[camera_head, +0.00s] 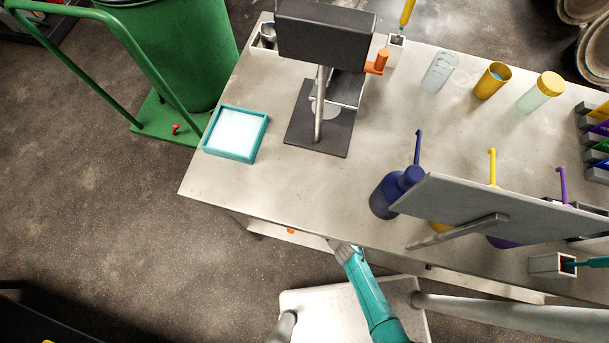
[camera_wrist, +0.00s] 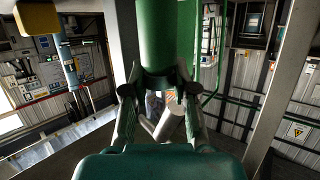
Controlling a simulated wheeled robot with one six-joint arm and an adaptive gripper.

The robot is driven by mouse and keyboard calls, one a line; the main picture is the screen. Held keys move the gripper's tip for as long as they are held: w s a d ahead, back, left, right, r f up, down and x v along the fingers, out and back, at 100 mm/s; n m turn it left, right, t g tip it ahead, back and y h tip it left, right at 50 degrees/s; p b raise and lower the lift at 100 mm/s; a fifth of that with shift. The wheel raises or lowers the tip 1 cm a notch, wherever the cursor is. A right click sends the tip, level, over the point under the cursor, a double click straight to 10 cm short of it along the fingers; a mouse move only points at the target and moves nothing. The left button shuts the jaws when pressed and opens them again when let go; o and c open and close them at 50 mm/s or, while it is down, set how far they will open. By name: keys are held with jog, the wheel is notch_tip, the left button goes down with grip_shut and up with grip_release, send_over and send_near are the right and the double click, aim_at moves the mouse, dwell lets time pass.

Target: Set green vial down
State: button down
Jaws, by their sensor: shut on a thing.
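The green vial (camera_wrist: 165,35) is a plain dark green cylinder at the top centre of the wrist view. My gripper (camera_wrist: 160,88) is shut on it, with one finger on each side of its lower part in that picture. The vial's upper end runs out of the frame. No surface shows in contact with the vial. I cannot make out the gripper or the vial in the head view.
The head view shows a grey workbench (camera_head: 285,195) with a teal-rimmed tray (camera_head: 211,145), a dark-based device (camera_head: 318,140), a blue bottle (camera_head: 388,195) and several containers at the back. A green bin (camera_head: 170,55) stands left. The bench's front-left area is clear.

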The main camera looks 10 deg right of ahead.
jog(key=w, duration=0.1)
jog(key=w+a, duration=0.1)
jog(key=shift+w+a, duration=0.2)
jog(key=shift+w, duration=0.1)
jog(key=shift+f, duration=0.3)
jog(key=shift+f, duration=0.1)
jog(key=c, duration=0.9)
grip_release()
jog(key=shift+s+d, duration=0.1)
jog(key=shift+s, duration=0.05)
jog(key=v, duration=1.1)
jog(key=shift+s+d+r, duration=0.15)
jog(key=shift+s+r, duration=0.1)
jog(key=shift+r, duration=0.05)
